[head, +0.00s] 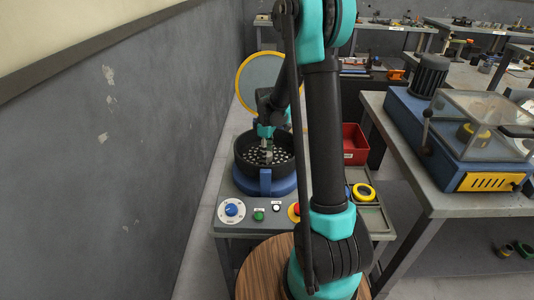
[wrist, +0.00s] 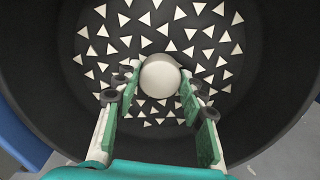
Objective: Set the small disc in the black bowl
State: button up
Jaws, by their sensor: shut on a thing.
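The black bowl (head: 243,168) sits on a blue base on the small table in the head view. Its dark wall (wrist: 283,100) fills the wrist view, with many white triangular pieces (wrist: 210,32) on its floor. My gripper (head: 266,148) points down into the bowl, inside its rim. In the wrist view, its green-padded fingers are shut on the small disc (wrist: 160,76), which is round and pale silver. The disc is over the triangles; I cannot tell whether it touches them. The disc is too small to make out in the head view.
A control panel with a dial (head: 231,210) and buttons is in front of the bowl. A yellow ring (head: 363,192) lies in a tray at right, with a red bin (head: 355,146) behind. A round yellow-rimmed lid (head: 246,85) stands behind the bowl. A grey wall (head: 110,170) is close on the left.

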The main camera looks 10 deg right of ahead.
jog(key=o, duration=1.2)
jog(key=shift+f, duration=0.1)
jog(key=shift+o, duration=0.2)
notch_tip(320, 180, up, 12)
jog(key=s+d+f+m+t, duration=0.1)
jog(key=s+m, duration=0.3)
jog(key=s, duration=0.4)
jog(key=s+d+f+m+t, duration=0.1)
jog(key=s+d+f+m, duration=0.1)
jog(key=s, duration=0.7)
jog(key=s+d+f+m+t, duration=0.1)
jog(key=s+f+m, duration=0.3)
jog(key=s, duration=0.4)
jog(key=shift+s+d+m+t, duration=0.25)
jog(key=shift+d+m+t, duration=0.25)
jog(key=shift+m, duration=0.4)
jog(key=shift+a+r, duration=0.1)
jog(key=shift+a, duration=0.05)
